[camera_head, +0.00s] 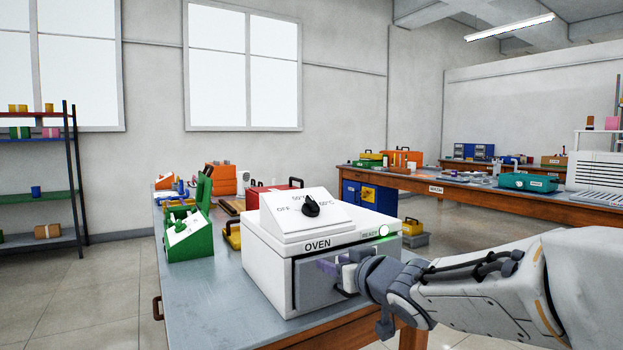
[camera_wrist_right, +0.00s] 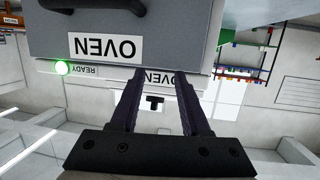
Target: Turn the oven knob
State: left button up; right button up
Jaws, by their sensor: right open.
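The white oven (camera_head: 268,255) stands on the blue-grey bench top, with a grey front and a sloped top panel marked OFF, 50°C and 60°C. Its black knob (camera_head: 311,207) sits on that panel; I cannot tell exactly which mark it points at. My right gripper (camera_head: 330,268) is open, low in front of the oven's grey front, below and to the right of the knob. In the right wrist view, the gripper (camera_wrist_right: 161,78) has two dark fingers spread apart with nothing between them, and the small black knob (camera_wrist_right: 153,102) shows beyond them. My left gripper is out of view.
A green light (camera_head: 383,231) marked READY glows on the oven's front strip. A green box (camera_head: 190,236) stands left of the oven, and a red case (camera_head: 276,192) stands behind it. The bench top (camera_head: 200,300) is clear at the front left.

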aim_at(314, 202)
notch_tip(314, 202, up, 9)
jog(key=w+d+n+t+y+p, duration=0.1)
jog(key=w+t+y+p, duration=0.1)
jog(key=w+y, duration=0.1)
jog(key=shift+n, duration=0.3)
jog(key=x, duration=0.3)
jog(key=b+x, duration=0.1)
jog(key=x, duration=0.6)
jog(key=shift+s+a+r+b, duration=0.15)
jog(key=shift+a+r+b, duration=0.1)
jog(key=shift+a+b, duration=0.1)
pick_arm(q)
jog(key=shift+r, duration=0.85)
pick_arm(e)
grip_shut()
